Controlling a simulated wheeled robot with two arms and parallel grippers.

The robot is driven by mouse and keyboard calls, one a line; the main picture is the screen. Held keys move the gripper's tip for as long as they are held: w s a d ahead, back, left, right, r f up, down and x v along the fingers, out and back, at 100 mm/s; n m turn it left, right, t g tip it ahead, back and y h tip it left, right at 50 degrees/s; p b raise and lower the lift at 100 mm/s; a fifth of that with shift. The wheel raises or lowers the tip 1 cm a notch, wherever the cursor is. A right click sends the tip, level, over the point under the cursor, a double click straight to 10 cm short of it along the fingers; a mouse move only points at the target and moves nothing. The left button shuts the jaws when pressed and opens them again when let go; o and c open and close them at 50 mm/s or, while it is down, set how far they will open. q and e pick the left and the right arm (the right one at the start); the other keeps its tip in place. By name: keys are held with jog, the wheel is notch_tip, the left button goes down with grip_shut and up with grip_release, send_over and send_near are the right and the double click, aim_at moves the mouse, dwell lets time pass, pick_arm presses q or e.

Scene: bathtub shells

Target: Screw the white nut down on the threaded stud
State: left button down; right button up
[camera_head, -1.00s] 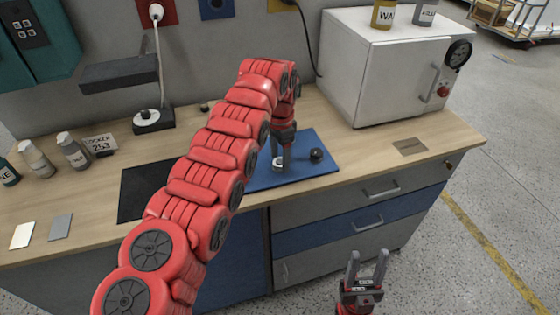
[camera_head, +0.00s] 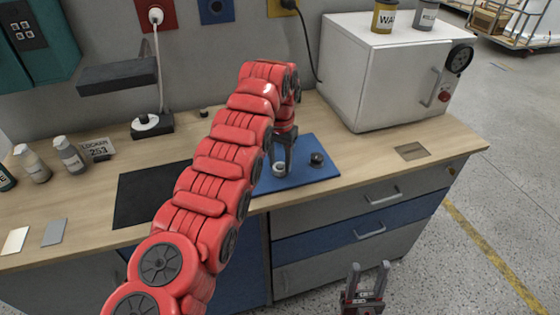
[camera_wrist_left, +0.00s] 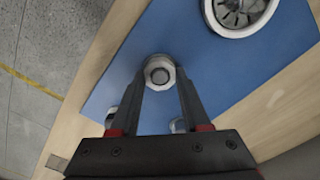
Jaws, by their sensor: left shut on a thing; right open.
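The white nut (camera_wrist_left: 158,64) is between the fingertips of my left gripper (camera_wrist_left: 160,80), which is shut on it. A round grey end, which looks like the threaded stud (camera_wrist_left: 160,76), shows in the middle of the nut. How far down the nut sits cannot be told. In the head view my left gripper (camera_head: 281,160) points down over the blue mat (camera_head: 312,176), with the small white nut (camera_head: 279,169) at its tips. My right gripper (camera_head: 367,283) is open and empty, low in front of the drawers.
A dark knob-like piece (camera_head: 317,158) stands on the mat, right of my left gripper. A white-rimmed round part with a dark inside (camera_wrist_left: 238,18) lies close by in the wrist view. A white cabinet (camera_head: 372,75) stands behind right.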

pick_arm(q)
jog(key=m+p, duration=0.1)
jog(key=m, duration=0.1)
jog(key=shift+r+m, duration=0.1)
jog(key=shift+m, duration=0.2)
jog(key=m+p, duration=0.2)
jog(key=m, duration=0.1)
jog(key=m+p, duration=0.1)
jog(key=m, duration=0.3)
jog(key=shift+p, duration=0.3)
jog(key=shift+c, duration=1.6)
grip_release()
notch_tip(320, 180, up, 6)
jog(key=shift+d+r, duration=0.1)
jog(key=shift+d, duration=0.05)
notch_tip(320, 180, up, 11)
jog(key=p, duration=1.1)
